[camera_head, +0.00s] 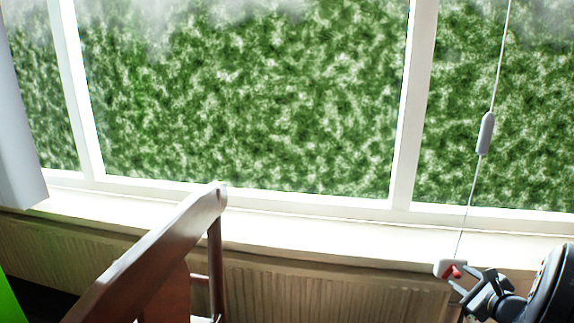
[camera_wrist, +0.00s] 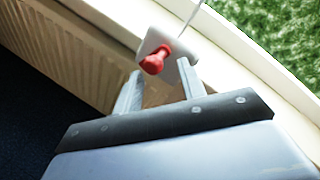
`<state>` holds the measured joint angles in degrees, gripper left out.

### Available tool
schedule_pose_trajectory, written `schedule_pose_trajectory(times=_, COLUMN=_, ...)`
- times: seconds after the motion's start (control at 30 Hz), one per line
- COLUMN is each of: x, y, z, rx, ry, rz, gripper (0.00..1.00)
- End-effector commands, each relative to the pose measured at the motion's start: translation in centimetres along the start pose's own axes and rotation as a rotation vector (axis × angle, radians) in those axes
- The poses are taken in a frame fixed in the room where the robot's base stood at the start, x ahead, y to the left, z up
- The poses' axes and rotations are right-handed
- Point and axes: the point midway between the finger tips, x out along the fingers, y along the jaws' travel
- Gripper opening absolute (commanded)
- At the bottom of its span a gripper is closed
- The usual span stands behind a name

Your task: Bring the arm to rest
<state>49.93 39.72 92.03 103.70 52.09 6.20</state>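A white fitting (camera_head: 443,267) with a red knob (camera_head: 453,271) sits at the sill's front edge, at lower right in the head view. A thin cord runs down to the fitting. In the wrist view the white fitting (camera_wrist: 184,70) and red knob (camera_wrist: 155,61) are just beyond the fingertips. My gripper (camera_head: 460,281) is close to the fitting in the head view. In the wrist view my gripper (camera_wrist: 158,82) has its two fingers apart with nothing clearly held between them. I cannot tell whether a fingertip touches the fitting.
A grey cord weight (camera_head: 486,133) hangs on the cord before the window. A brown wooden chair or rail (camera_head: 150,262) stands at lower left. A ribbed radiator (camera_head: 330,292) is below the pale window sill (camera_head: 320,238). A white panel (camera_head: 18,130) rises at far left.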

Motion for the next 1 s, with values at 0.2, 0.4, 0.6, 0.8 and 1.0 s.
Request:
schedule_pose_trajectory(times=0.2, x=-0.1, y=-0.1, z=-0.7, rx=0.165, ry=-0.065, rz=0.002, gripper=0.39)
schedule_pose_trajectory(times=0.4, x=-0.1, y=0.0, z=-1.4, rx=0.321, ry=-0.129, rz=0.001, gripper=0.39)
schedule_pose_trajectory(times=0.6, x=0.1, y=0.4, z=-2.2, rx=0.488, ry=-0.199, rz=0.001, gripper=0.39)
schedule_pose_trajectory(times=0.8, x=0.3, y=0.9, z=-3.0, rx=0.673, ry=-0.276, rz=0.001, gripper=0.39)
schedule_pose_trajectory(times=1.0, x=-2.5, y=1.2, z=-4.0, rx=0.73, ry=-0.299, rz=-0.004, gripper=0.39)
